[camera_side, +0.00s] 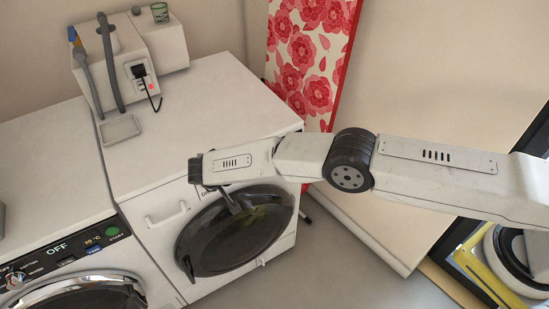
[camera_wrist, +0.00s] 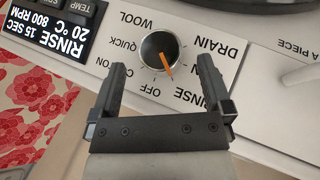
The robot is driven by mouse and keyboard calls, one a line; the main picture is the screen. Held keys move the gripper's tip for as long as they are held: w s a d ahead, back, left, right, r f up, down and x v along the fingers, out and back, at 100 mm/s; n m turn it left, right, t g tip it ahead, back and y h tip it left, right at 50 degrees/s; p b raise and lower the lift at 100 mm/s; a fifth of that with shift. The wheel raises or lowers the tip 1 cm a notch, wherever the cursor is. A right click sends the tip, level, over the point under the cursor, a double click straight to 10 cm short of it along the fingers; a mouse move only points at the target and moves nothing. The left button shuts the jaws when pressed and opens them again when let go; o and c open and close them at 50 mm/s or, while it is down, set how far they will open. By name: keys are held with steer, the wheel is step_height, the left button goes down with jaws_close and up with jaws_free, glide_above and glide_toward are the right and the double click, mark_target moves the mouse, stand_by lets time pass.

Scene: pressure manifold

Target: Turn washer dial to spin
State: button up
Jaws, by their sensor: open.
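The washer dial (camera_wrist: 158,46) is a round dark knob with a silver rim and an orange pointer on the white panel. In the wrist view, which shows the panel upside down, the pointer points down and slightly right, toward the RINSE label (camera_wrist: 193,96). Other labels read WOOL, QUICK, OFF and DRAIN. One label between RINSE and DRAIN is mostly hidden behind the right finger. My gripper (camera_wrist: 161,66) is open and empty, with a finger on either side of the dial's lower part and gaps to both. In the side view my arm hides the dial.
The panel display (camera_wrist: 48,35) reads RINSE 15 SEC, 20 °C, 800 RPM. The washer (camera_side: 190,115) has a dark round door (camera_side: 235,235) below my gripper. A second machine (camera_side: 70,265) stands to the left. A floral ironing board (camera_side: 305,55) leans behind.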

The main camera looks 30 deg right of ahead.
steer(key=shift+v, duration=2.3)
steer(key=d+m+y, duration=0.1)
steer(key=d+y, duration=0.1)
steer(key=y, duration=0.1)
steer(key=d+m+y, duration=0.2)
steer(key=y, duration=0.1)
steer(key=shift+w+d+r, duration=0.1)
steer(key=shift+w, duration=0.1)
steer(key=shift+x, duration=3.9)
steer(key=shift+s, duration=0.1)
